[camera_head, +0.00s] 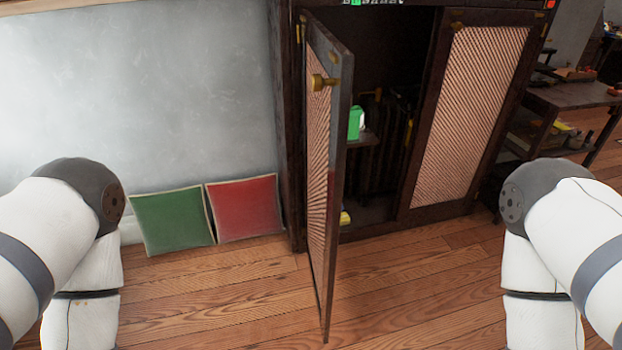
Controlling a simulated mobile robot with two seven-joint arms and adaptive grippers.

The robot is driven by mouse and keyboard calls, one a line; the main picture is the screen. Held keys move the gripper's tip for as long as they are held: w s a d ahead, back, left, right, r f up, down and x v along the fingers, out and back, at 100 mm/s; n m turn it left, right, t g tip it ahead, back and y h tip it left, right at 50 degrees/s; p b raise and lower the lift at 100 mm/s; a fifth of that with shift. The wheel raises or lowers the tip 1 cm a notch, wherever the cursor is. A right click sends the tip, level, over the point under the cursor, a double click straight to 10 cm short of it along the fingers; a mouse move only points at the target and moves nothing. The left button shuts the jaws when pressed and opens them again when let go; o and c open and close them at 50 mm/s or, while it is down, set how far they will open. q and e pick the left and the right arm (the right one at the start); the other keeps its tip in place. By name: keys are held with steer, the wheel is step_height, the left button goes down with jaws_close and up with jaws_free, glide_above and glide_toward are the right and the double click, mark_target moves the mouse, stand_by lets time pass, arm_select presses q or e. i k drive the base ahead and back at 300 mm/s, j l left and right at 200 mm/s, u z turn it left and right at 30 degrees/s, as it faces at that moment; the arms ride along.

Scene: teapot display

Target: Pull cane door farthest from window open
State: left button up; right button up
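A dark wooden cabinet (288,120) stands against the wall. Its left cane door (317,150) is swung open toward me, seen nearly edge-on, with a brass knob on its face near the top. Its right cane door (468,115) is shut, with woven cane in a dark frame. No window is in view, so I cannot tell which door is farthest from it. My two white arms come in from the left and right edges, apart from the cabinet. Neither gripper is in view.
Inside the cabinet a green and white container (356,123) stands on a shelf. A green panel (172,220) and a red panel (244,207) lean on the wall at left. A cluttered workbench (575,96) stands at right. The wooden floor in front is clear.

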mark_target(481, 58)
steer(key=i+l+z, duration=0.1)
steer(key=z, duration=0.35)
steer(key=i+l+z, duration=0.1)
steer(key=z, duration=0.3)
steer(key=l, duration=0.1)
